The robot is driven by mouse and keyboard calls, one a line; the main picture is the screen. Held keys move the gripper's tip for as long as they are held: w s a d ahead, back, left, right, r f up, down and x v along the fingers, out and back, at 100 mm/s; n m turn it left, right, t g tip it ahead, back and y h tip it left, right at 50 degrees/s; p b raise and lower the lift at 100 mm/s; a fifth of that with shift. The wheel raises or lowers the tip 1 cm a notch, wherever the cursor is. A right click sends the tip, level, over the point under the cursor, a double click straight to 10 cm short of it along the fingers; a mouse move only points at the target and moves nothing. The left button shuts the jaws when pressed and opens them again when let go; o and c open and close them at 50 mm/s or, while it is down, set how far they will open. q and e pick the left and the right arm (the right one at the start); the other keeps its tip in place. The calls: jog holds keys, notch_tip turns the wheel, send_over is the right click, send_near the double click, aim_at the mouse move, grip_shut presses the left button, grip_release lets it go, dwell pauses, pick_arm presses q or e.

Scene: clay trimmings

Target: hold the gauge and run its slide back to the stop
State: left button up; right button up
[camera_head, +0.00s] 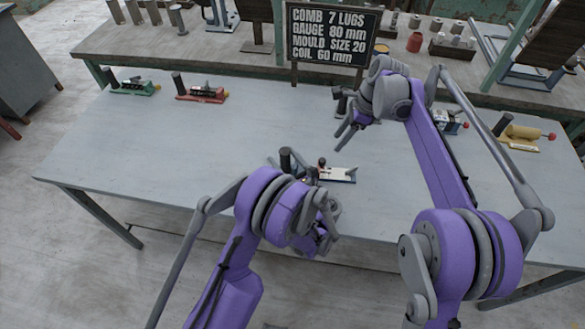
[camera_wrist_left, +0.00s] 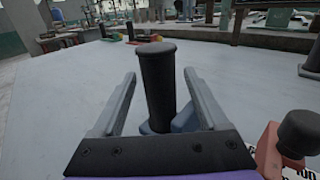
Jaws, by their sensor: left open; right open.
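The gauge (camera_head: 338,174) lies near the front middle of the table, with a pale scale plate and a small red slide with a dark knob (camera_wrist_left: 302,133). Its upright black handle (camera_wrist_left: 157,85) also shows in the head view (camera_head: 285,159). My left gripper (camera_wrist_left: 158,92) is open, with one finger on each side of the handle. I see gaps between the fingers and the handle. My left wrist hides part of the gauge in the head view. My right gripper (camera_head: 347,130) is open and empty above the table, behind the gauge.
A sign (camera_head: 331,35) reads "GAUGE 80 mm" among other lines. The left part of the table (camera_head: 150,150) is clear.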

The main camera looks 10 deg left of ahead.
pick_arm(q)
jog(key=shift+x, duration=1.05)
